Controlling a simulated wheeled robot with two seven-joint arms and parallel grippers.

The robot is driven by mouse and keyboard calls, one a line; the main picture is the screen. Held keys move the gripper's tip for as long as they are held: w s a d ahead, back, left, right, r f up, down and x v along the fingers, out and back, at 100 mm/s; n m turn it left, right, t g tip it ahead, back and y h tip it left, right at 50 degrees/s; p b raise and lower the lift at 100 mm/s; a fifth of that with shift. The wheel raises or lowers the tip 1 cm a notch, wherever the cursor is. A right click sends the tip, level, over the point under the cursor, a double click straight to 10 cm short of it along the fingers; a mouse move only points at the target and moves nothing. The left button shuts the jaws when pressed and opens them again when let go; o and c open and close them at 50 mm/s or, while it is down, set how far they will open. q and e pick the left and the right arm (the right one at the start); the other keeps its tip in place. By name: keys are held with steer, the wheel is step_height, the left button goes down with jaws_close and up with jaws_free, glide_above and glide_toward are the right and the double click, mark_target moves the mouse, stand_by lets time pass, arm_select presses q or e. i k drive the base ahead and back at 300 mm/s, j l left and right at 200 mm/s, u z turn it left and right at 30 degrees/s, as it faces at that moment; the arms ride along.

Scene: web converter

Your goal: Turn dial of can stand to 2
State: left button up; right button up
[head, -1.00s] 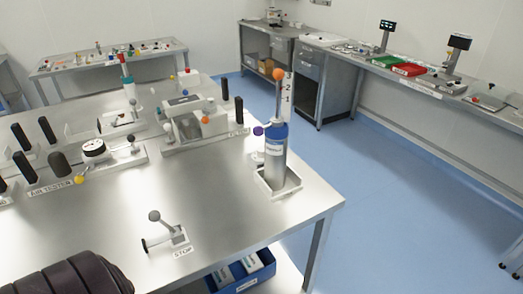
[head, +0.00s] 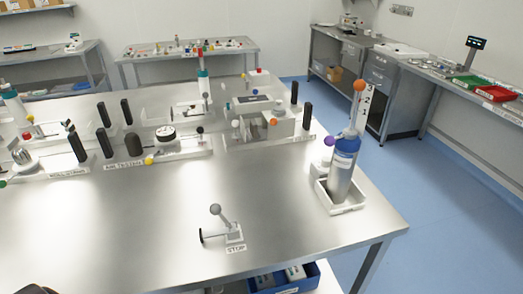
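The can stand is at the right end of the steel table (head: 300,240). It holds an upright, slightly tilted grey can (head: 340,182) with a blue upper part in a white tray (head: 348,210). A white plate with the numbers 2 and 1 (head: 367,110) rises behind it, with 2 above 1. An orange ball (head: 359,86) is at the top, beside the upper end of the plate. A purple ball (head: 330,141) sticks out at the left of the can. I cannot tell the dial's exact setting.
A lever (head: 222,220) with a STOP label stands at the front of the table, left of the can stand. A round gauge (head: 166,133) and black handles (head: 105,143) are further left. Bare table lies in front. Blue floor (head: 450,220) is clear at right.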

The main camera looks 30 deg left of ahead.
mark_target(326, 161)
steer(key=i+l+u, duration=0.15)
steer(key=u, duration=0.35)
steer(key=i+l+u, duration=0.1)
steer(key=u, duration=0.35)
steer(key=l+u, duration=0.35)
steer(key=u, duration=0.15)
steer(key=i+l+u, duration=0.1)
steer(key=l+u, duration=0.2)
steer(key=u, duration=0.15)
steer(key=l+u, duration=0.25)
steer(key=u, duration=0.25)
